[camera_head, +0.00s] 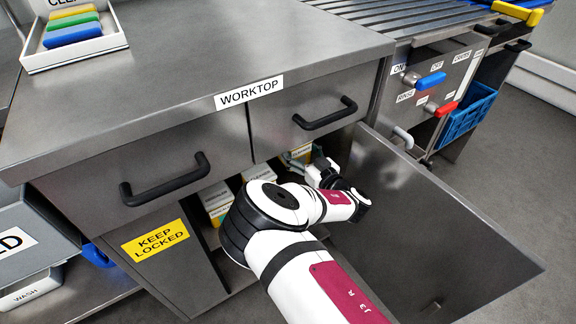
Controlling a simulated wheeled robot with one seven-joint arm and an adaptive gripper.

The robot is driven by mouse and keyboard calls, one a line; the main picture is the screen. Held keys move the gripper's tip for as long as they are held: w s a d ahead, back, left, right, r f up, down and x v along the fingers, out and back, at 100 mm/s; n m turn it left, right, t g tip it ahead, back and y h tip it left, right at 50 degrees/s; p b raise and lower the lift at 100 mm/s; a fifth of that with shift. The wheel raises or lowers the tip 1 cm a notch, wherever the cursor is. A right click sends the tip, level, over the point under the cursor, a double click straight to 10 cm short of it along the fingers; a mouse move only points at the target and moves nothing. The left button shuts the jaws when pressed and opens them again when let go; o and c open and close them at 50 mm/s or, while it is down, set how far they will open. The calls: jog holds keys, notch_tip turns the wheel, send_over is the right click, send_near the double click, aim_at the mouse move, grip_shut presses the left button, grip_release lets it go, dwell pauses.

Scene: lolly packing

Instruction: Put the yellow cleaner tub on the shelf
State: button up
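Several yellow-and-white labelled containers stand in the open cupboard under the worktop: one at the left (216,198), one in the middle (259,174), and one at the right (300,153), mostly hidden. Their labels are too small to read, and I cannot tell which is the cleaner tub. My gripper (318,163) is at the cupboard opening, close to the right container. Its fingertips are hard to make out, so I cannot tell whether it is open or touching anything. My arm hides part of the cupboard inside.
The cupboard door (430,225) stands open to the right of my arm. Two drawers with black handles (325,114) are above the opening. The worktop (200,50) is mostly clear, with a white tray (75,56) of coloured sponges at its far left.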

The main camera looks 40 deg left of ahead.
jog(key=shift+f+b, duration=1.25)
jog(key=shift+f, duration=2)
jog(key=shift+f, duration=0.15)
jog(key=o, duration=1.2)
jog(key=shift+d, duration=0.25)
jog(key=shift+p+v, duration=2.1)
jog(key=shift+v, duration=3.7)
jog(key=shift+s, duration=0.1)
